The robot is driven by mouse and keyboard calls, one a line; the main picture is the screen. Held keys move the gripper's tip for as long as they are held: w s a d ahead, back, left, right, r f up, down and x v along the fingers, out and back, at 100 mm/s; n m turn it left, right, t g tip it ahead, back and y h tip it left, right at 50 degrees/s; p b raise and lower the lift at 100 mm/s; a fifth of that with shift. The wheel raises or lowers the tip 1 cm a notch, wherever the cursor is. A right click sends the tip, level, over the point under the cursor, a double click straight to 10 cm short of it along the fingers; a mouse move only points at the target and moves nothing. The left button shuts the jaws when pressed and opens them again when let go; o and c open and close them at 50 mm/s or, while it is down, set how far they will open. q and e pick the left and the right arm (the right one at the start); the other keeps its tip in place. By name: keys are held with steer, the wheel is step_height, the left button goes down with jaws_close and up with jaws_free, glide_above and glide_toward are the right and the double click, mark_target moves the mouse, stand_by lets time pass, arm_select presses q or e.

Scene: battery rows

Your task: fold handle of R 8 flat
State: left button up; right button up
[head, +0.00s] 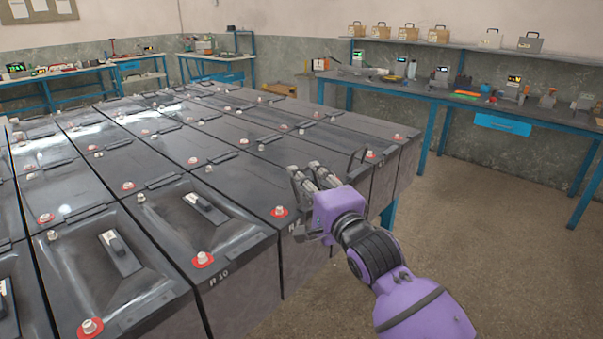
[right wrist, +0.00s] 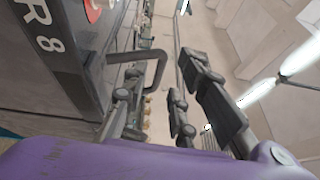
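The battery marked R 8 (right wrist: 46,44) fills the upper left of the right wrist view, with part of a red terminal ring beside the label. A dark U-shaped handle (right wrist: 159,72) stands out from the battery tops there. My right gripper's fingers are spread and empty above the front row, near the handle. In the right wrist view, the handle appears between the fingers, with no clear contact. My left gripper is out of view.
Closely packed dark batteries with red and white terminals fill the left and middle. The nearest label reads R 10 (head: 219,277); its handle (head: 205,208) lies low in a recess. A blue-legged bench (head: 440,95) stands along the right wall. The floor right of the batteries is clear.

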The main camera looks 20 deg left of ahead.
steer(key=shift+x, duration=1.9)
jaws_close()
